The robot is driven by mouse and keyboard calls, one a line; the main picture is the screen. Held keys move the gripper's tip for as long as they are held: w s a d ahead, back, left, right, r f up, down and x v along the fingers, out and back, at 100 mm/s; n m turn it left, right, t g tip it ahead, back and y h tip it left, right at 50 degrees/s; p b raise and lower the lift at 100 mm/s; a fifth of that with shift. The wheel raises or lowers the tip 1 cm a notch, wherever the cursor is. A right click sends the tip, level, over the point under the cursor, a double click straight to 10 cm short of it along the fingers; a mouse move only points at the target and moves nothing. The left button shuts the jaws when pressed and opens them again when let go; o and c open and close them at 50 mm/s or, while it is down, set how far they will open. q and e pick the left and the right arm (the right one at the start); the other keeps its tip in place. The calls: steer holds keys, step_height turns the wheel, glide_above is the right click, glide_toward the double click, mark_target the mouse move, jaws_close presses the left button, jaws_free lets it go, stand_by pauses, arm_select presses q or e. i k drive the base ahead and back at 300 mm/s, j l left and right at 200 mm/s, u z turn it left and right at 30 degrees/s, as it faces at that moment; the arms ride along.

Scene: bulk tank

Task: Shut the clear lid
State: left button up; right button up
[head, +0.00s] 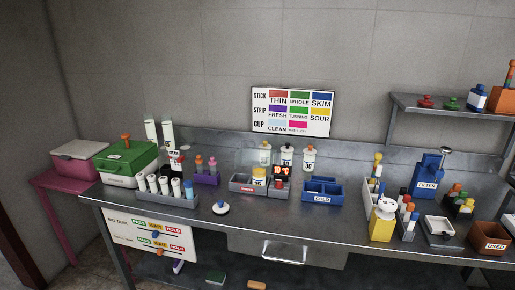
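A low grey box (243,186) stands in the middle of the steel bench, with a yellow-banded pot (259,177) in it and a red digital display (281,171) at its right. A faint, see-through panel seems to stand up at the back of this box; it may be the clear lid, raised, but it is too faint to be sure. Neither of my grippers shows in the head view.
The steel bench (330,222) has free room along its front edge. A blue bin (323,198) stands right of the grey box, bottles (287,157) behind, and a tube rack (165,200) to the left. A white round-based item (221,208) lies in front.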

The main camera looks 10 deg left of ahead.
mark_target(256, 155)
steer(key=i+j+z, duration=0.1)
steer(key=j+z, duration=0.3)
steer(key=j, duration=0.7)
steer(key=k+j+z, duration=0.1)
steer(key=j+z, duration=0.25)
steer(key=j, duration=0.75)
